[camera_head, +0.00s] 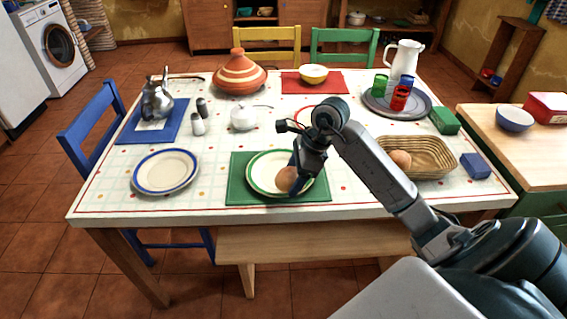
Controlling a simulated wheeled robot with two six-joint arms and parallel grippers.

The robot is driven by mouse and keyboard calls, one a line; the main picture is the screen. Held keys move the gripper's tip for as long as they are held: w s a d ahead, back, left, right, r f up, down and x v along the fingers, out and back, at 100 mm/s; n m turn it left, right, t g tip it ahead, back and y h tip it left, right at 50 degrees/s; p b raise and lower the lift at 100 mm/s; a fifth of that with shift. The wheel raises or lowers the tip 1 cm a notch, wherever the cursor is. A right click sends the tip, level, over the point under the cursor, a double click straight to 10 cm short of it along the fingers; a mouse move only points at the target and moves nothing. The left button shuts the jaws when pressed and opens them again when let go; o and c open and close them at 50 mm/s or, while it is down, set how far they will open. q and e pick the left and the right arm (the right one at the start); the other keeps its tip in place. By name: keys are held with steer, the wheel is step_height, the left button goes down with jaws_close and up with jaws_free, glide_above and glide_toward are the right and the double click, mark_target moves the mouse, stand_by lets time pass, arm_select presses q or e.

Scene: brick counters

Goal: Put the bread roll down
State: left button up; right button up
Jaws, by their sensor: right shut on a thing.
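A brown bread roll (286,179) is at the green-rimmed plate (259,182), which lies on a green mat (238,197) at the table's near edge. My right gripper (296,184) reaches down over the plate and is shut on this roll. The roll looks low over the plate; I cannot tell whether it touches it. The fingers are partly hidden by the wrist. Another roll (400,159) lies in the wicker basket (430,165) to the right. My left gripper is not in view.
A blue-rimmed plate (165,171) lies to the left. A white sugar bowl (243,118) and salt and pepper shakers (198,125) stand behind. A tagine (238,76) and a tray (377,103) with cups are farther back. A bench (320,242) stands below the near edge.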

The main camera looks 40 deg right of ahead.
steer(key=w, duration=0.2)
steer(key=w+d, duration=0.1)
steer(key=w, duration=0.2)
steer(key=w+d+p, duration=0.1)
steer(key=w, duration=0.2)
steer(key=shift+d+f, duration=0.25)
steer(key=shift+f, duration=0.15)
steer(key=shift+w+f+p, duration=0.1)
steer(key=shift+f+p, duration=0.5)
steer(key=shift+f, duration=1.2)
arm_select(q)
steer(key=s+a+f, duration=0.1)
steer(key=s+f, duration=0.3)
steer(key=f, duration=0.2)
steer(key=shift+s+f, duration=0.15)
arm_select(e)
steer(key=shift+f, duration=0.1)
steer(key=o, duration=1)
steer(key=shift+c, duration=0.2)
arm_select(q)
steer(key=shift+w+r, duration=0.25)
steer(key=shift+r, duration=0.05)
